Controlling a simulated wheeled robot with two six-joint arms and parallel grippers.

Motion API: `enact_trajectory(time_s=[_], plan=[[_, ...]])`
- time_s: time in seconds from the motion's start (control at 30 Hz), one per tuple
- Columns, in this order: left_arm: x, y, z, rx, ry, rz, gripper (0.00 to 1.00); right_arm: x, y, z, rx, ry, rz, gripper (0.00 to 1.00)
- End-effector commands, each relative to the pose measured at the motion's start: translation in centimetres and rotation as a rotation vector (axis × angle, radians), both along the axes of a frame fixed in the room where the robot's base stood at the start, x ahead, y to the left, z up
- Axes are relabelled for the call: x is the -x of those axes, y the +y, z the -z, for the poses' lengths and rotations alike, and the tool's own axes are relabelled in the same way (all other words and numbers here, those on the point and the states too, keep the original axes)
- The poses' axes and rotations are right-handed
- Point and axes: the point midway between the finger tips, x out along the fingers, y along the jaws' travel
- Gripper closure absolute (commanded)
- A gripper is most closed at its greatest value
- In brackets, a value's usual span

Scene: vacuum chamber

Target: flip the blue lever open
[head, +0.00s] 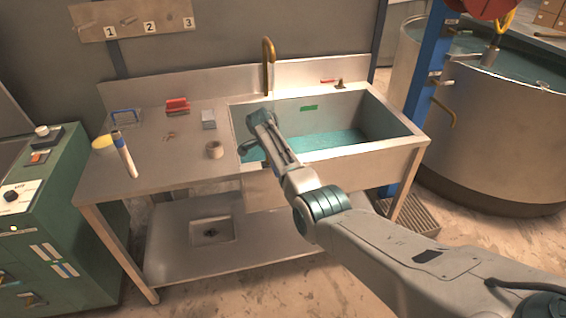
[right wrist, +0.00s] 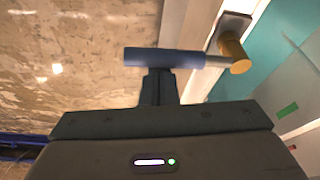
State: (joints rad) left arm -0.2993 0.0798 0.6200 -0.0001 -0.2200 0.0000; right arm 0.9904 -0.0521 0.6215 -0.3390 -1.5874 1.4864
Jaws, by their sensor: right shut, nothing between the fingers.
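The blue lever (right wrist: 165,57) shows in the right wrist view as a short blue bar, lying crosswise. Its right end joins a thin rod to a brass fitting (right wrist: 235,55). My right gripper (right wrist: 158,76) is shut and empty, its fingertips at the middle of the blue bar. They overlap it in this view; I cannot tell whether they touch. In the head view my right gripper (head: 250,150) is at the left front of the sink, and I cannot make out the lever there. My left gripper is not in view.
The steel sink (head: 395,122) holds teal water and has a green tag (head: 308,108) inside. The bench top (head: 185,165) on the left carries a tape roll (head: 214,150), a red block (head: 177,106) and a marker-like tube (head: 124,155). A tall faucet (head: 268,65) stands behind the sink.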

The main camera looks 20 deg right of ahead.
Motion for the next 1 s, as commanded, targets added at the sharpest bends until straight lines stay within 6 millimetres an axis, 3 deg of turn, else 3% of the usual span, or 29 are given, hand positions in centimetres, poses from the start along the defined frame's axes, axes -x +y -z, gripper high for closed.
enact_trajectory(time_s=[0.77,0.87,1.0], plan=[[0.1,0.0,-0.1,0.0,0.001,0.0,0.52,0.1,0.8,0.0,-0.003,0.002,-0.004,1.0],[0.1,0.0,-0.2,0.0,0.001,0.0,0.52,0.1,0.4,0.1,-0.003,0.001,-0.003,1.0],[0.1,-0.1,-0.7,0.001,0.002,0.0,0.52,0.2,-1.7,0.3,-0.001,0.002,-0.002,1.0]])
